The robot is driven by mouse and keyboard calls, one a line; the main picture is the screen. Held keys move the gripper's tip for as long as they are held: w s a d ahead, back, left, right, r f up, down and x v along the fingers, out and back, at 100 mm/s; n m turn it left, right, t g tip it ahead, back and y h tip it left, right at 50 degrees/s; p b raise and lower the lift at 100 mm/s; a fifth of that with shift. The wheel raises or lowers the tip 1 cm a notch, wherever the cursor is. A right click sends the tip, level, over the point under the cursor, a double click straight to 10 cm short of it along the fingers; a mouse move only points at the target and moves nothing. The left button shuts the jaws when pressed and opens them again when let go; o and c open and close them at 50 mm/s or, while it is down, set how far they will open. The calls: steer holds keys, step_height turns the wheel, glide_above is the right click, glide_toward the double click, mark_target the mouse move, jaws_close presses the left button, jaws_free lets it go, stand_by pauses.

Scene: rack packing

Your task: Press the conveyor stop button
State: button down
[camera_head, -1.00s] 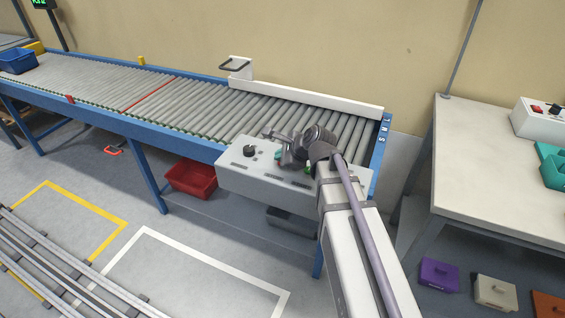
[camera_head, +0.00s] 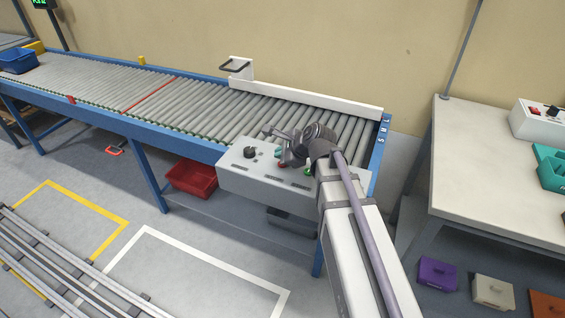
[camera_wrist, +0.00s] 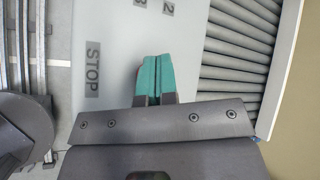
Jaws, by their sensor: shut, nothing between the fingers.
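The grey control box (camera_head: 268,180) is mounted on the front side of the roller conveyor. It carries a black knob (camera_head: 250,152), a red button (camera_head: 282,165) and a green button (camera_head: 307,171). My gripper (camera_head: 278,153) is shut and empty, its teal fingertips over the box close to the red button. In the wrist view the shut teal fingers (camera_wrist: 154,78) point over the pale panel beside the STOP label (camera_wrist: 92,70). The fingers and gripper body hide most of the button there. I cannot tell whether the fingertips touch it.
The roller conveyor (camera_head: 190,100) runs to the upper left, with a blue bin (camera_head: 17,61) at its far end. A red bin (camera_head: 192,178) stands beneath it. A worktable (camera_head: 490,165) is at the right. Free floor lies in front of the conveyor.

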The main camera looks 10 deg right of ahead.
steer(key=shift+r+p, duration=2.45)
steer(key=shift+r, duration=0.1)
steer(key=shift+f, duration=0.1)
steer(key=shift+n, duration=0.4)
steer(key=s+f+n+g, duration=0.1)
steer(key=s+n, duration=0.1)
steer(key=n, duration=0.2)
steer(key=s+f+n+g+h, duration=0.1)
steer(key=s+n+g, duration=0.1)
steer(key=s+n, duration=0.1)
steer(key=s+f+n+g+h, duration=0.1)
steer(key=s+n, duration=0.2)
steer(key=n, duration=0.1)
steer(key=shift+s+d+f+n, duration=0.15)
steer(key=shift+s+d+n, duration=0.1)
steer(key=shift+d+n, duration=0.1)
steer(key=s+n+g+h+p, duration=0.2)
steer(key=s+n+g+h, duration=0.1)
steer(key=s+n, duration=0.4)
steer(key=s, duration=0.2)
steer(key=shift+s+a+n+g, duration=0.15)
steer(key=shift+s+n+g, duration=0.15)
steer(key=shift+s+n, duration=0.05)
